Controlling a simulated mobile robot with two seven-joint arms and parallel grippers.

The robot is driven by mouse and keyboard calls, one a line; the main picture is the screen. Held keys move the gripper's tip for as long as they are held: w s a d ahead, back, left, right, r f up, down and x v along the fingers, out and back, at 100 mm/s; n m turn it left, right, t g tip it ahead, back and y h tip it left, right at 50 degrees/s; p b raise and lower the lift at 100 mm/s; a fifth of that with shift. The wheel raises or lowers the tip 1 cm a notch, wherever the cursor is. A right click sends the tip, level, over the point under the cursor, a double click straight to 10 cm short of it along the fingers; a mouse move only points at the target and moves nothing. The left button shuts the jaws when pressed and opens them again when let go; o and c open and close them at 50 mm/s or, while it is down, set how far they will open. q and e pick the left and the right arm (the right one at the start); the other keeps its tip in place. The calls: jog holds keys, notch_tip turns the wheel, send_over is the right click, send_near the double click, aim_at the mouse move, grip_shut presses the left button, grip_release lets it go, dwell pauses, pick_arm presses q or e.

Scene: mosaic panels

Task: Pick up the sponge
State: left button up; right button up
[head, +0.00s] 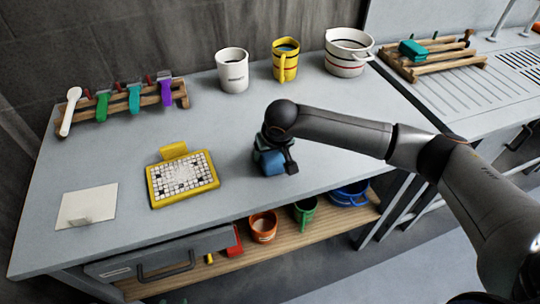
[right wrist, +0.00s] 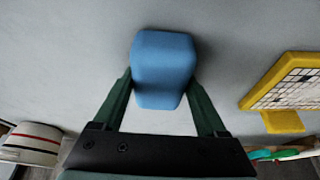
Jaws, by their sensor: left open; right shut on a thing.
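The blue sponge (head: 271,163) is a blue block near the middle of the grey table, to the right of the yellow mosaic panel. My right gripper (head: 278,150) comes down over it from above, its arm reaching in from the right. In the right wrist view the sponge (right wrist: 163,70) sits between the two dark green fingers, which press on its sides, so the gripper is shut on it. I cannot tell whether the sponge touches the table. My left gripper is not in view.
The mosaic panel (head: 182,180) lies left of the sponge, with a white card (head: 86,206) further left. A tool rack (head: 125,112), white pot (head: 232,70), yellow mug (head: 285,60) and white basin (head: 347,55) stand behind. The tabletop around the sponge is clear.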

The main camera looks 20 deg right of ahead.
jog(key=c, duration=0.4)
jog(key=shift+r+b, duration=0.15)
jog(key=shift+b, duration=0.25)
notch_tip(320, 180, up, 3)
jog(key=shift+f, duration=0.1)
jog(key=s+r, duration=0.1)
jog(key=r, duration=0.1)
jog(key=s+a+r, duration=0.1)
jog(key=s+r, duration=0.2)
jog(key=r, duration=0.1)
jog(key=shift+s+a+r, duration=0.1)
jog(key=shift+s+a, duration=0.1)
jog(key=s+a+r, duration=0.2)
jog(key=s+r, duration=0.2)
jog(key=s, duration=0.5)
jog(key=shift+a+r, duration=0.15)
jog(key=shift+a, duration=0.1)
